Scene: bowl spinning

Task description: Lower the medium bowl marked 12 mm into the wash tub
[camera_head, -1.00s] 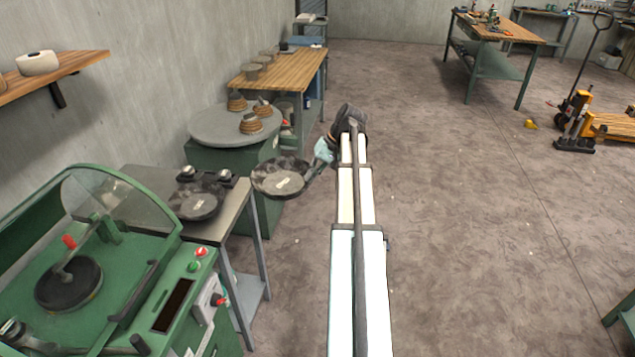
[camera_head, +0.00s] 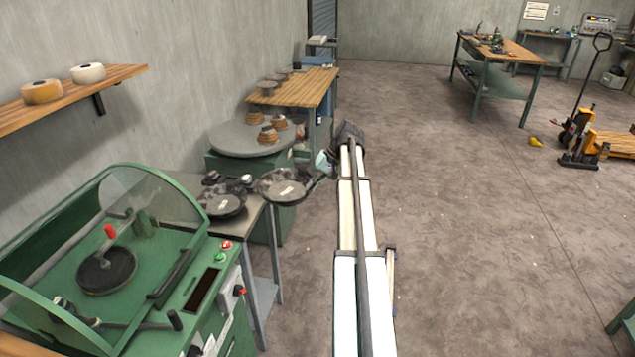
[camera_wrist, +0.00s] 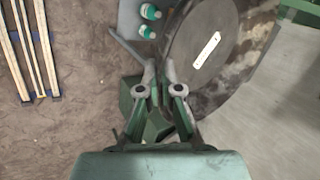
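A dark, mottled bowl with a pale label (camera_head: 283,186) hangs off the right edge of the steel table in the head view. The label's writing is too small to read. My gripper (camera_head: 325,165) is at its right side. In the wrist view the fingers of my gripper (camera_wrist: 160,72) close together at the rim of this bowl (camera_wrist: 190,55), which extends up and right. A second dark bowl with a pale label (camera_head: 222,204) rests on the steel table to its left. I cannot make out a wash tub.
A green machine with a clear hood (camera_head: 110,265) stands at front left. Behind the bowls is a grey round table (camera_head: 240,140) with stacked brown pieces (camera_head: 267,136). A wooden bench (camera_head: 310,88) is behind it. Small green bottles (camera_wrist: 148,22) show in the wrist view.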

